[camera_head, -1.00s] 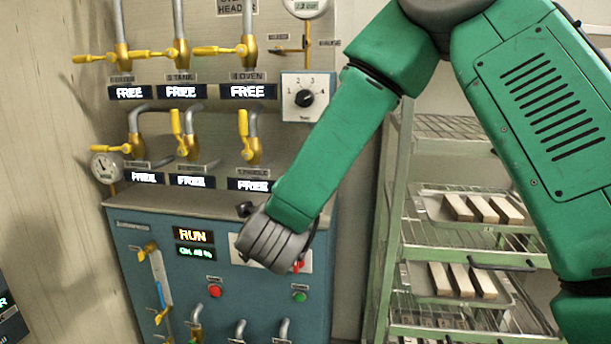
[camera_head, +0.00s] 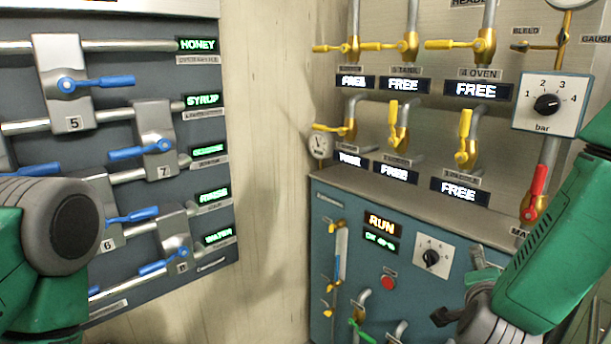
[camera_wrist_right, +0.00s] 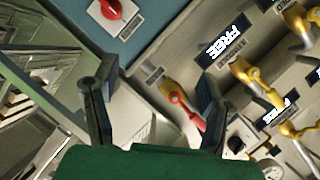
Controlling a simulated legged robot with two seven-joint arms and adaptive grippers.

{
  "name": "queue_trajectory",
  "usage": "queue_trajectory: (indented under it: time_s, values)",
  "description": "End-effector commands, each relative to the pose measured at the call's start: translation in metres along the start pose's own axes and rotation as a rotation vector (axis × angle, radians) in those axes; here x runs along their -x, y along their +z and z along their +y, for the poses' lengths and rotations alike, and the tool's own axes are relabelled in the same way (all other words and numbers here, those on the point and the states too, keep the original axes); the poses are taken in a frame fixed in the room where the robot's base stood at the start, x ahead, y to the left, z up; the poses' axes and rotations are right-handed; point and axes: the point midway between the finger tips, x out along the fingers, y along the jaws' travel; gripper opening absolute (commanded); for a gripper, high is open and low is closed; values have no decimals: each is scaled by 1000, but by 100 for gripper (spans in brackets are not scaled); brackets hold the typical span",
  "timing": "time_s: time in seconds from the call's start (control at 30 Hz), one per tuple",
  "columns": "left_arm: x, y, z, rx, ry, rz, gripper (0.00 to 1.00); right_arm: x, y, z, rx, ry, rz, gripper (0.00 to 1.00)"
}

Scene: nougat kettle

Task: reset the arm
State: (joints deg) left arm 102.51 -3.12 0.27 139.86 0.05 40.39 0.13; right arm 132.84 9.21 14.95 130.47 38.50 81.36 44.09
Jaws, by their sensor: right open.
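My right arm (camera_head: 565,240) is green and comes in from the right in the head view, its grey wrist (camera_head: 487,315) low in front of the blue cabinet. In the right wrist view my right gripper (camera_wrist_right: 155,95) is open, its two dark fingers apart with nothing held. A red-handled valve (camera_wrist_right: 180,100) shows beyond the fingers; I cannot tell its distance. The same red handle (camera_head: 536,185) is in the head view, just left of my right arm. My left arm (camera_head: 60,240) fills the lower left of the head view; its gripper is outside the picture.
A valve panel (camera_head: 222,180) with several blue handles stands at the left. The blue cabinet (camera_head: 330,290) carries a RUN display (camera_head: 382,223), a dial (camera_head: 432,257) and a red button (camera_head: 388,283). Yellow-handled valves (camera_head: 465,125) are above it. Bare wall (camera_head: 275,150) lies between.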

Motion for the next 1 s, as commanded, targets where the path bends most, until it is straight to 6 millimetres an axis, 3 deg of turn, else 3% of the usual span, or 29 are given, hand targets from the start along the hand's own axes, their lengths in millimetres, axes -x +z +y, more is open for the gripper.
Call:
queue_trajectory:
  time_s: [0.03, 0.1, 0.23, 0.4, 0.5, 0.6, 0.7, 1.0]
  values:
    - [0, 0, 0, 0, 0, 0, 0, 4, 24, 38, 144, 50, -100, 67]
    - [0, 0, 0, 0, 0, 0, 0, 14, 50, 84, 331, 104, -240, 67]
    - [0, 0, 0, 0, 0, 1, 0, 48, 85, 171, 663, 187, -512, 67]
    - [0, 0, 0, 0, 0, 0, 0, 115, 101, 276, 1045, 261, -887, 67]
    - [0, 0, 0, 0, 0, 0, 0, 154, 97, 322, 1213, 280, -1084, 67]
    - [0, 0, 0, 0, 0, 0, 0, 183, 89, 351, 1325, 287, -1232, 67]
    - [0, 0, 0, 0, 0, 0, 0, 200, 83, 367, 1389, 286, -1319, 67]
    - [0, 0, 0, 0, 0, 0, 0, 206, 81, 371, 1407, 285, -1349, 67]
